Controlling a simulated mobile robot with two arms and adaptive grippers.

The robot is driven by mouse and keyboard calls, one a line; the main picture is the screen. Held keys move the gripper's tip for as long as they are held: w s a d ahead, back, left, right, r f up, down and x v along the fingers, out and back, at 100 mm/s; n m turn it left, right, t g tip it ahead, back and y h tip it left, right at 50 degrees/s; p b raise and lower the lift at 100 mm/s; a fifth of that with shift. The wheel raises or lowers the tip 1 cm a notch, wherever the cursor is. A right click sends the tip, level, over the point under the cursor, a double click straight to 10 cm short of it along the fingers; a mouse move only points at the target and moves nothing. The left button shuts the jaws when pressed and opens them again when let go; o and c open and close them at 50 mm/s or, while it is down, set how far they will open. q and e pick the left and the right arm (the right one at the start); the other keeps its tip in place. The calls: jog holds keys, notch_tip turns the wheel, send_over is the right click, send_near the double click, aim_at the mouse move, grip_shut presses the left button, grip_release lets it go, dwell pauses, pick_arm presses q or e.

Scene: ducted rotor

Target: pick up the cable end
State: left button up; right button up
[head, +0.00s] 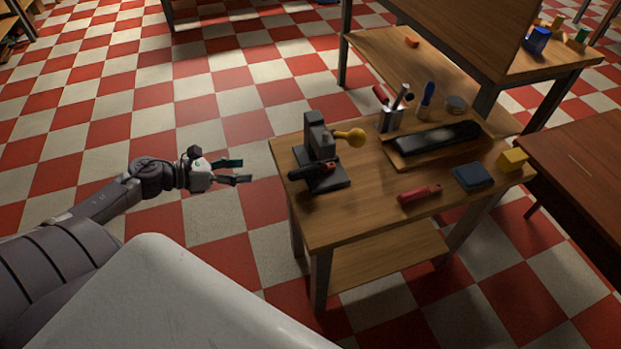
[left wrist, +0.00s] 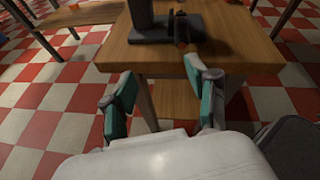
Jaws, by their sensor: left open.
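No cable end can be made out for certain. A dark rod with a reddish-orange end (head: 313,171) lies at the front of a dark grey stand (head: 318,140) on the small wooden table (head: 350,215). The stand has an upright block and a yellow ball-ended knob (head: 354,137). My left gripper (head: 238,171) is open and empty, left of the table and apart from it. In the left wrist view its teal-padded fingers (left wrist: 158,72) are spread, with the stand's base (left wrist: 152,34) and the rod (left wrist: 182,30) beyond them. My right gripper is not in view.
On the table are a red-handled tool (head: 419,194), a dark blue pad (head: 473,176), a yellow block (head: 512,160), a tray (head: 400,160) with a black item, and a tool holder (head: 391,120). A brown table (head: 575,165) stands at the right. Checkered floor is clear at left.

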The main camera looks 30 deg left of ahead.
aim_at(294, 172)
pick_arm(q)
jog(key=shift+w+d+f+m+g+h+p, duration=0.15)
jog(key=shift+w+d+f+m, duration=0.45)
jog(key=shift+w+d, duration=1.1)
jog(key=shift+w+d+f+m+g+h+p, duration=0.1)
jog(key=shift+w+d+f+m+g, duration=0.3)
jog(key=shift+w+d, duration=1.25)
jog(key=shift+w+d+f+m+g+h+p, duration=0.15)
jog(key=shift+w+d+f+m, duration=0.7)
jog(key=shift+d, duration=1.3)
jog(key=shift+w+r, duration=0.25)
jog(key=shift+c, duration=0.3)
grip_shut()
